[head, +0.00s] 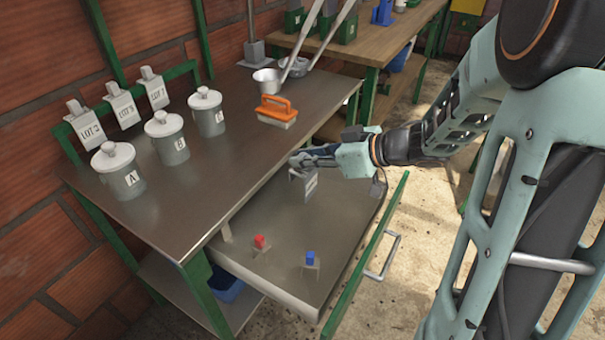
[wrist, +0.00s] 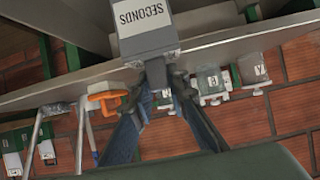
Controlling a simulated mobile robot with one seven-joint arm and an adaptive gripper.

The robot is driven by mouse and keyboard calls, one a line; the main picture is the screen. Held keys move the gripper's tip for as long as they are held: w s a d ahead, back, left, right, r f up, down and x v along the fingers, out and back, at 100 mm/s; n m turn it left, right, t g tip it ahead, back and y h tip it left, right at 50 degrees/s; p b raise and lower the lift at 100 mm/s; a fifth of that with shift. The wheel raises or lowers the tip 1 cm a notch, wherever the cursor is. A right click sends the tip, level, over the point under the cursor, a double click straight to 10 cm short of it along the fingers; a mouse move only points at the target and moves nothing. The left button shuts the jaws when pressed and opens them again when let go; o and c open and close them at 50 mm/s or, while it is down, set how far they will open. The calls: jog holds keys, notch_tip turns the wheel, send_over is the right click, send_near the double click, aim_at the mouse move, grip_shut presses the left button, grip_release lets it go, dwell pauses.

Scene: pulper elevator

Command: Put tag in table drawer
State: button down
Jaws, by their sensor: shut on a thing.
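My gripper (head: 303,160) is shut on a grey tag (head: 310,186) over the far part of the open table drawer (head: 290,220). In the wrist view my fingertips (wrist: 166,78) pinch the narrow end of the tag (wrist: 145,28), and its white label reads SECONDS. In the head view the tag hangs below my fingers, inside the drawer's outline. I cannot tell whether it touches the drawer floor. A red-topped small piece (head: 260,244) and a blue-topped one (head: 311,259) stand in the near part of the drawer.
Above the drawer, the metal tabletop (head: 225,120) holds lidded jars (head: 167,140), an orange-handled brush (head: 277,108) and a metal pot (head: 266,80). Tags marked LOT (head: 122,106) hang on a green rail behind. The drawer's green front (head: 365,255) has a metal handle (head: 385,258). The drawer's middle is clear.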

aim_at(308, 170)
jog(key=shift+a+f+b, duration=0.2)
jog(key=shift+f+b, duration=0.15)
jog(key=shift+f, duration=0.65)
jog(key=shift+a+f+b, duration=0.15)
jog(key=shift+f+b, duration=0.15)
jog(key=shift+f, duration=0.65)
jog(key=shift+f, duration=0.15)
jog(key=c, duration=1.9)
grip_release()
jog(key=shift+r, duration=0.2)
jog(key=p+v, duration=0.4)
jog(key=v, duration=0.8)
jog(key=shift+d+f, duration=0.1)
